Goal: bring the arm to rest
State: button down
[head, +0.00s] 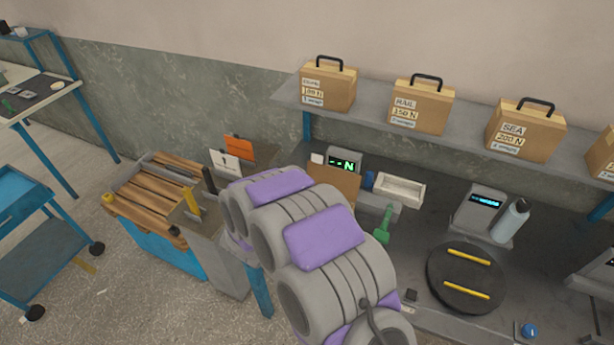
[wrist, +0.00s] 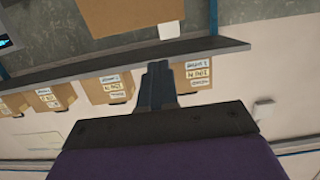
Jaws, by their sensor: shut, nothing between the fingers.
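My gripper (wrist: 157,84) shows in the wrist view with its two dark fingers together and nothing between them. The wrist picture is upside down, and the fingers overlap the shelf (wrist: 70,73) and point towards it in the picture. In the head view my grey and purple arm is folded over the near left part of the workbench (head: 415,245). My gripper cannot be made out in that view, as the arm hides it.
Labelled brown cases (head: 421,106) stand on the shelf (head: 385,122) above the bench. A display unit (head: 345,161), green-handled tool (head: 383,225), white tray (head: 400,189), bottle (head: 510,221) and black round plate (head: 466,278) stand around the arm.

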jog(key=a+g+y, duration=0.1)
jog(key=a+y, duration=0.2)
jog(key=a, duration=0.1)
jog(key=s+d+r+n+g+y+b, duration=0.1)
jog(key=s+r+n+g+y, duration=0.2)
jog(key=s, duration=0.5)
jog(key=s+d+r+n+g+y+b, duration=0.1)
jog(key=s+d+r+g+y, duration=0.15)
jog(key=s+r+g, duration=0.35)
jog(key=s+d+g+h, duration=0.1)
jog(key=s+d+g, duration=0.1)
jog(key=s+d, duration=0.4)
jog(key=s+d+g+h+b, duration=0.1)
jog(key=s+d, duration=0.5)
jog(key=s, duration=0.7)
jog(key=s+d+g+h, duration=0.1)
jog(key=s+d+g, duration=0.2)
jog(key=s+d, duration=0.4)
jog(key=shift+s+f+g+b, duration=0.3)
jog(key=shift+s+b, duration=0.05)
jog(key=shift+s, duration=1.3)
